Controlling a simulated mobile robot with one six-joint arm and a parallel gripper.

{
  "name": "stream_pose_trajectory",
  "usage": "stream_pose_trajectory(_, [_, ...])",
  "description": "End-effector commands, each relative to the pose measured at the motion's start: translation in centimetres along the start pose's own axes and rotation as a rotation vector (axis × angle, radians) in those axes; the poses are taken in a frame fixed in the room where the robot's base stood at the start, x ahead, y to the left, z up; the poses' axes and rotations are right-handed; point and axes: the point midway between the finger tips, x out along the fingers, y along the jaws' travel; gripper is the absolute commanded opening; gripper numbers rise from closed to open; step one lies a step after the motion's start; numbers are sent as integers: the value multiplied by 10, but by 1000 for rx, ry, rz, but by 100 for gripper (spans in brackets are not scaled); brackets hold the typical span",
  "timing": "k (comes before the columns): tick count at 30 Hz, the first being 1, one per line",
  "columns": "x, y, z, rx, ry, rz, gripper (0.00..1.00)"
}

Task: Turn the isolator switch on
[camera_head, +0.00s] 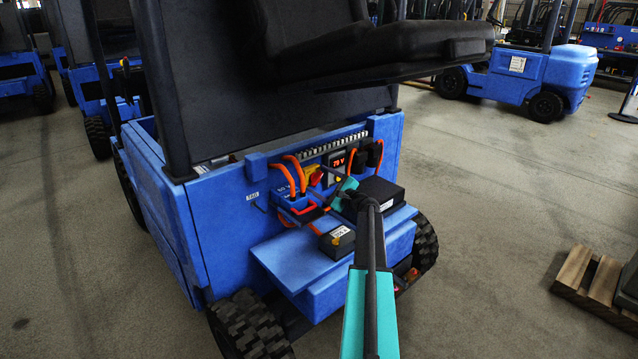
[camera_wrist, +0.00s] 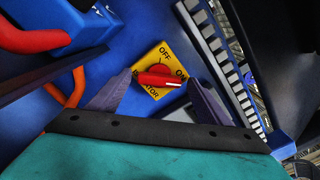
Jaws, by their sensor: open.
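The isolator switch (camera_head: 312,175) is a red handle on a yellow plate, set in the forklift's blue control panel. In the wrist view the red handle (camera_wrist: 157,79) lies nearly level, its white-marked end to the right, nearer the word ON than OFF. The yellow plate (camera_wrist: 149,91) bears OFF at the top, ON at the right and partly covered lettering below. My gripper (camera_wrist: 157,82) is open, one finger on each side of the handle in the picture. I cannot tell whether they touch it. In the head view my gripper (camera_head: 344,192) is close to the panel.
Orange cables (camera_head: 291,172) and a blue connector (camera_head: 295,203) are left of the switch. A lit display (camera_head: 337,163) is to its right. A black box (camera_head: 376,194) and a smaller labelled box (camera_head: 337,241) sit on the blue ledge (camera_head: 291,262). The seat (camera_head: 380,40) overhangs above.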

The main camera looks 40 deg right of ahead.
Motion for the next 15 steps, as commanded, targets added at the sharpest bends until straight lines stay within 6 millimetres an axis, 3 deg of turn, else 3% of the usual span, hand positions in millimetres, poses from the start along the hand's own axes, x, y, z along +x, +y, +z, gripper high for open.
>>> stream_pose_trajectory(8, [-10,1,0,-1,0,1,72])
stream_pose_trajectory(15, [-36,2,0,-1,1,1,72])
